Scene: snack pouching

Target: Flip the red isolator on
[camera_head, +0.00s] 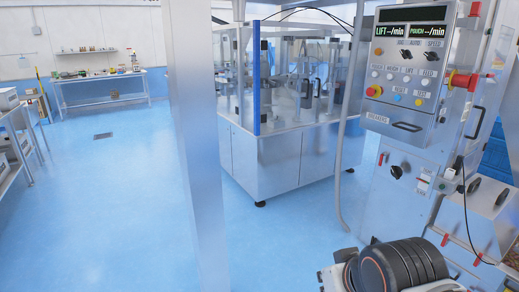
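The control box (413,75) is at the upper right. A large red knob (461,80), which looks like the isolator, sticks out from the box's right side by a small yellow patch. Its on or off position is too small to tell. A smaller red button (374,91) on a yellow base sits on the box's front at lower left. My gripper cannot be made out. Only black and light parts of my arm show at the bottom right, below and apart from the box.
A black rotary knob (396,171) is on the cabinet (410,200) below the box. A metal post (197,140) stands in front left of a glazed machine (290,110). The blue floor at left is mostly clear. Thin cables hang at right.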

